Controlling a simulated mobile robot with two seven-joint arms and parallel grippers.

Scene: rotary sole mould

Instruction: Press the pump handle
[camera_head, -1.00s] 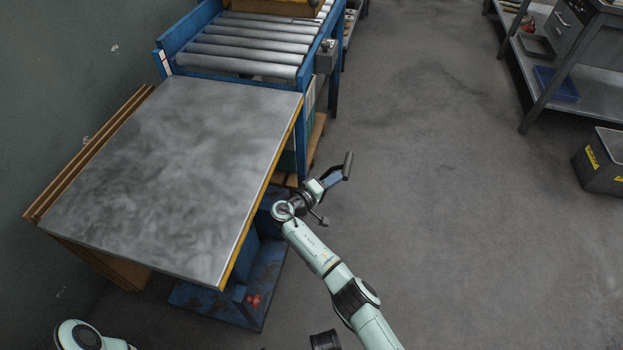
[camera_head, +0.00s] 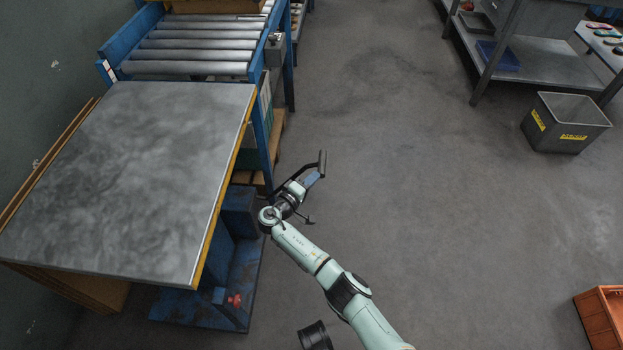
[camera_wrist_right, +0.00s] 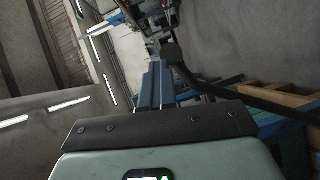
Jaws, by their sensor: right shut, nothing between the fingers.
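The pump handle (camera_head: 322,164) is a dark bent bar with an upright grip, standing out to the right of the blue lift table. It also crosses the right wrist view as a dark rod with a rounded end (camera_wrist_right: 238,97). My right gripper (camera_head: 312,179) is shut and empty, its blue fingers close beside the handle near the grip. In the wrist view the shut fingers (camera_wrist_right: 154,82) lie just left of the rod. I cannot tell whether they touch it. My left gripper is out of view.
The lift table's grey top (camera_head: 130,170) stands left, with its blue base (camera_head: 205,305) and a red knob (camera_head: 235,300) below. A roller conveyor (camera_head: 195,45) is behind. A grey bin (camera_head: 565,122) and an orange crate (camera_head: 604,318) stand right. Open floor lies between.

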